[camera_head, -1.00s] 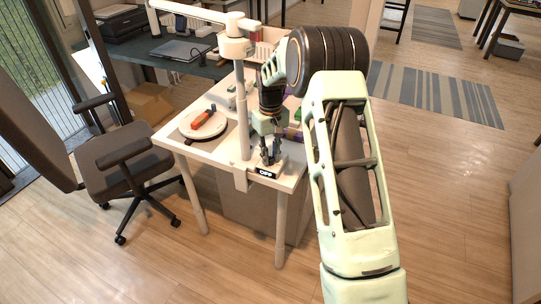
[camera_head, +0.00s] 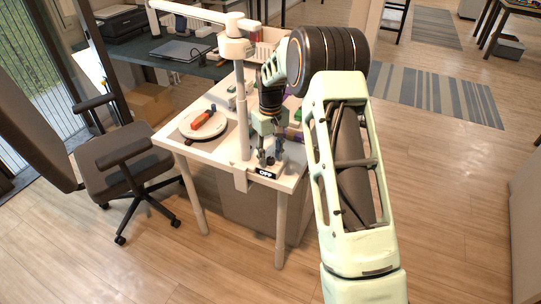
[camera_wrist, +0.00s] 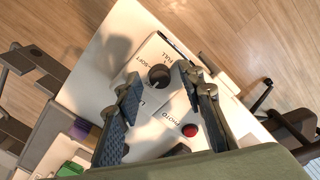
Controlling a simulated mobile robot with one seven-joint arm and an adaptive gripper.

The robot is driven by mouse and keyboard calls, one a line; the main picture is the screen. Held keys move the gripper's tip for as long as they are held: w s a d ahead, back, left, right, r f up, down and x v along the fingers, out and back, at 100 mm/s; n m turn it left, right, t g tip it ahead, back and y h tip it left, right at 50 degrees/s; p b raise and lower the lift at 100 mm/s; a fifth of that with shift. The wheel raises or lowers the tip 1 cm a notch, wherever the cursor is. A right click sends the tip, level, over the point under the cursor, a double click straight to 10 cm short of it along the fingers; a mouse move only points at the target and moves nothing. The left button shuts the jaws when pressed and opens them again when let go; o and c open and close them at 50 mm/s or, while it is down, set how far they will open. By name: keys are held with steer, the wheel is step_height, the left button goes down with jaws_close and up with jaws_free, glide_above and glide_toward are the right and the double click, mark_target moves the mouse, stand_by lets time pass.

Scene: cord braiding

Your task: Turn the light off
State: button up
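The white control box (camera_wrist: 150,52) sits on the corner of the white table. In the wrist view it has a dark round knob (camera_wrist: 159,76), a red button (camera_wrist: 190,130) and printed words such as FULL, SOFT and PHOTO. In the head view its front label (camera_head: 265,173) reads OFF. My gripper (camera_head: 270,157) is over the box, open, with its two fingers apart on either side of the knob and nothing held. I cannot tell whether the fingers touch the knob. The white lamp stand (camera_head: 242,110) rises beside the box; its lamp head is not clearly seen.
The white table (camera_head: 213,155) also holds a round plate (camera_head: 203,124) with a red-handled tool (camera_head: 201,120). An office chair (camera_head: 125,158) stands at the left. A dark desk with a laptop (camera_head: 180,51) is behind. The floor at the right is open.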

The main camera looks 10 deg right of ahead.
mark_target(270, 159)
step_height(270, 159, up, 8)
steer(key=shift+f, duration=0.25)
stand_by(0.4)
